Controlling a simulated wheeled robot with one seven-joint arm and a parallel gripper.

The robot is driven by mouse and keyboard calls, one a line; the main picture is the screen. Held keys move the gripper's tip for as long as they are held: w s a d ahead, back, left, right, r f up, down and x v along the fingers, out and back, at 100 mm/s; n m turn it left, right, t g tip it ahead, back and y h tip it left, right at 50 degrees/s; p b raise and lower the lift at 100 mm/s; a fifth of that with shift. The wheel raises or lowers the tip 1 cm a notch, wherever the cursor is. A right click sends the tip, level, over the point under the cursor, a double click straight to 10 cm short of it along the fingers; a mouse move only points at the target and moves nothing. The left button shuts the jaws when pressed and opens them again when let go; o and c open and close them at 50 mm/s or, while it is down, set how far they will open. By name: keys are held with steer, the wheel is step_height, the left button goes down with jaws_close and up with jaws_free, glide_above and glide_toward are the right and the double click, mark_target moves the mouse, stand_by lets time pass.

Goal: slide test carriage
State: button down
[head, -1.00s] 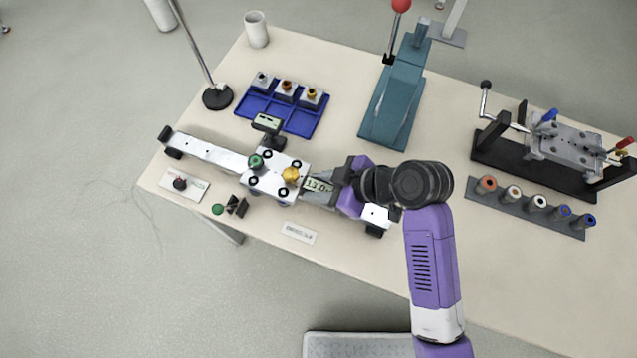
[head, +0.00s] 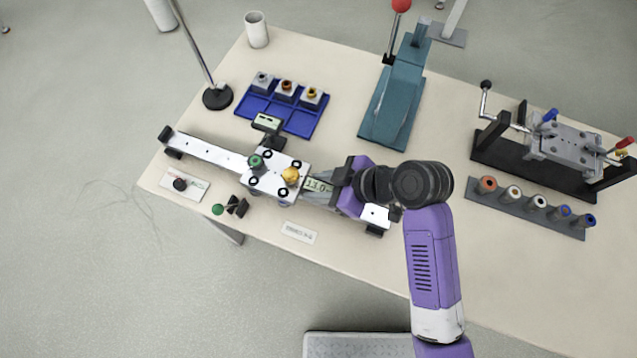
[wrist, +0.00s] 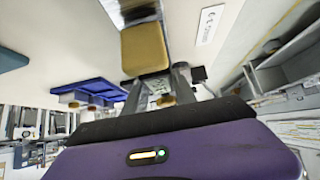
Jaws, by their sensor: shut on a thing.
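The test carriage (head: 268,180) is a white block with black round fittings on a pale rail (head: 207,153). It carries a green knob (head: 255,161) and a yellow knob (head: 290,175). My gripper (head: 306,184) reaches in from the right along the rail, its fingers at the yellow knob. The exact contact is hidden.
A blue tray (head: 300,120) with several small blocks lies behind the rail. A small display on a stand (head: 268,124) rises between them. A teal press (head: 395,98) stands further back. A small knobbed plate (head: 183,186) and a green-tipped part (head: 230,207) lie in front of the rail.

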mark_target(298, 176)
steer(key=shift+a, duration=0.1)
steer(key=a, duration=0.2)
steer(key=w+a, duration=0.1)
steer(key=a, duration=0.1)
steer(key=w+a, duration=0.1)
steer(key=a, duration=0.1)
steer(key=shift+w+b, duration=0.1)
steer(key=shift+b, duration=0.2)
steer(key=c, duration=1)
jaws_free()
steer(key=shift+d+r, duration=0.1)
steer(key=shift+d, duration=0.1)
steer(key=v, duration=0.7)
steer(key=shift+d+r+b, duration=0.15)
steer(key=shift+b, duration=0.25)
